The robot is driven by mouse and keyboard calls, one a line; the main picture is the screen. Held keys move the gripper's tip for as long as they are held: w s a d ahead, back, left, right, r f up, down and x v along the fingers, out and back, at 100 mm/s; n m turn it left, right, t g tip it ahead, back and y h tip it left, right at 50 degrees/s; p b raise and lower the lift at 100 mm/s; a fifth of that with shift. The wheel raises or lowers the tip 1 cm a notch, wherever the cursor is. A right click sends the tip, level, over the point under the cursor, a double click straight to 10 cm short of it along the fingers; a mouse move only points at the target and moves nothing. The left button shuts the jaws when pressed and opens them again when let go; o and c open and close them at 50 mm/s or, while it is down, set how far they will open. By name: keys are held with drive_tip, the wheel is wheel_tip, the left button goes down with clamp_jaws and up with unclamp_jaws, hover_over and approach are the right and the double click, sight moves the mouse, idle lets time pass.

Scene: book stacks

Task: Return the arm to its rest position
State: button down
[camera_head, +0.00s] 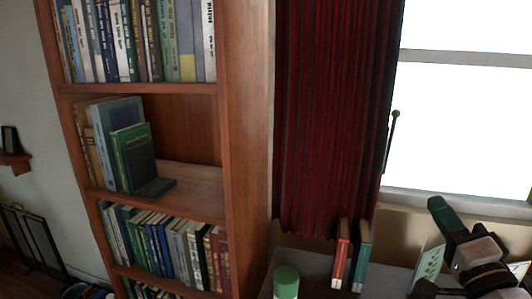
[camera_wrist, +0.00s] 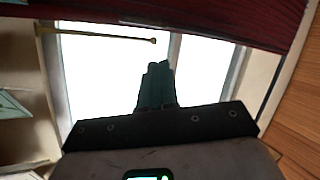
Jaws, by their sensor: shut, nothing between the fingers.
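My gripper (camera_wrist: 157,68) points away from the wrist camera, toward the bright window (camera_wrist: 200,68). Its two dark teal fingers are together with nothing between them. In the head view my gripper (camera_head: 437,204) shows at the lower right, raised in front of the window (camera_head: 465,125) and above the desk. The rest of my arm is partly cut off by the lower right of the picture.
A tall wooden bookcase (camera_head: 245,150) full of books stands left of a dark red curtain (camera_head: 330,110). On the grey desk (camera_head: 310,268) stand a red book (camera_head: 341,254), a green book (camera_head: 362,257) and a green-topped cylinder (camera_head: 286,282). A pale leaf-patterned card (camera_head: 428,265) is close to my arm.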

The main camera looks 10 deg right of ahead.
drive_tip(key=s+a+f+n+g, duration=0.2)
drive_tip(key=f+n+g, duration=0.1)
drive_tip(key=f, duration=0.5)
drive_tip(key=s+a+f+n+g+y, duration=0.1)
drive_tip(key=s+a+f+n+g, duration=0.1)
drive_tip(key=f, duration=0.6)
drive_tip(key=s+a+f+n+g, duration=0.3)
drive_tip(key=f+n+g, duration=0.1)
drive_tip(key=f, duration=0.5)
drive_tip(key=shift+s+a+g+y, duration=0.15)
drive_tip(key=shift+g+y, duration=0.25)
drive_tip(key=shift+g, duration=0.4)
drive_tip(key=s+f+n+g, duration=0.1)
drive_tip(key=s+f+g, duration=0.2)
drive_tip(key=s+f, duration=0.2)
drive_tip(key=s+f+n+g, duration=0.2)
drive_tip(key=s+f+g, duration=0.2)
drive_tip(key=s, duration=0.6)
drive_tip(key=s+f+n+g, duration=0.1)
drive_tip(key=s+f+g, duration=0.2)
drive_tip(key=s+f, duration=0.4)
drive_tip(key=shift+s+a+f+h, duration=0.1)
drive_tip(key=shift+s+f+h, duration=0.1)
drive_tip(key=shift+s+h, duration=0.25)
